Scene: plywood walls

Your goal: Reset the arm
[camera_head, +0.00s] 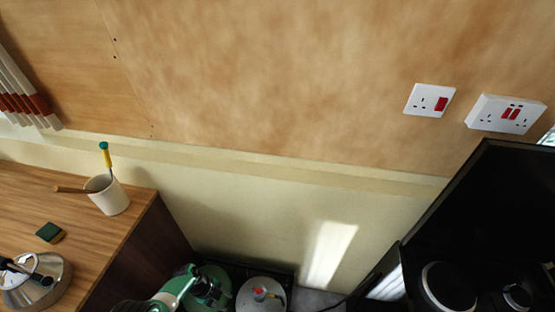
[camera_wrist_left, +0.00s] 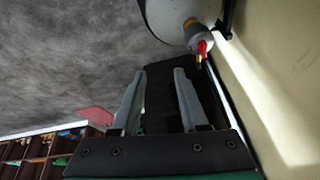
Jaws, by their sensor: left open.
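My left gripper (camera_wrist_left: 159,74) shows in the left wrist view with two grey fingers spread apart. Nothing is between the fingers; a dark panel shows behind them. In the head view, part of a green and white arm shows at the bottom edge, beside the wooden cabinet, and its fingers are hard to make out. My right gripper is in neither view.
A wooden counter (camera_head: 135,206) at left holds a white cup (camera_head: 112,198) with utensils, a green sponge (camera_head: 49,231) and a metal kettle (camera_head: 45,284). A round white object with a red top (camera_head: 262,298) stands below. A black screen-like panel (camera_head: 490,205) stands at right.

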